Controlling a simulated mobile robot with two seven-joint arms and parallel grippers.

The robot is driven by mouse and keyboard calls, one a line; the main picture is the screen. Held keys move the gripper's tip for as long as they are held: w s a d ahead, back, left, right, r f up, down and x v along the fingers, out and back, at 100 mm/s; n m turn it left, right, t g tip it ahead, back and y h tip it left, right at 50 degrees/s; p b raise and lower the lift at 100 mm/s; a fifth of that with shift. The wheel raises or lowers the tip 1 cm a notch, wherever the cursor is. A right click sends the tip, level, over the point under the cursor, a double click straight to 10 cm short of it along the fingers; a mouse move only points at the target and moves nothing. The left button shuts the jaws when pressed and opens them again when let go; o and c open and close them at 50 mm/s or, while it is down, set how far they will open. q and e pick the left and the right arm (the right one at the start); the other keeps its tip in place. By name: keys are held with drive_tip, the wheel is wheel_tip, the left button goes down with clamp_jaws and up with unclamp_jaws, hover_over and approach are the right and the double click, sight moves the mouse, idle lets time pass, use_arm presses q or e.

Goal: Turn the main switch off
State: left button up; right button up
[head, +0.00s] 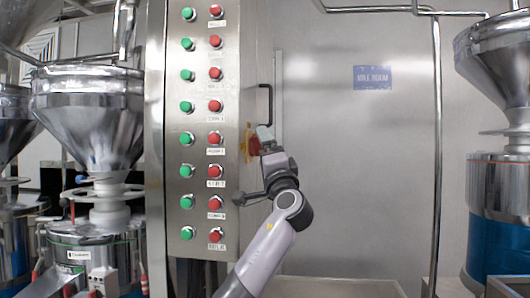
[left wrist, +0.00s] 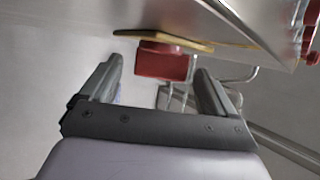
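The main switch is a red handle (head: 254,146) on a yellow plate, on the right side face of the steel button cabinet. In the left wrist view the red switch (left wrist: 163,64) lies ahead, between the lines of the two fingers, with its yellow plate (left wrist: 165,40) behind it. My left gripper (left wrist: 157,78) is open and empty, its fingers spread either side of the red handle. In the head view my left gripper (head: 259,142) is close to the switch and partly covers it; whether it touches cannot be told. My right gripper is not in view.
The cabinet front (head: 172,130) carries columns of green and red buttons. A steel wall with a blue sign (head: 372,78) stands behind. Steel hoppers (head: 90,110) flank both sides. Space right of my arm looks clear.

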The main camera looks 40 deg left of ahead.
use_arm(q)
drive_tip(key=shift+s, duration=0.1)
drive_tip(key=b+v, duration=0.1)
drive_tip(key=v, duration=0.6)
drive_tip(key=shift+b, duration=0.35)
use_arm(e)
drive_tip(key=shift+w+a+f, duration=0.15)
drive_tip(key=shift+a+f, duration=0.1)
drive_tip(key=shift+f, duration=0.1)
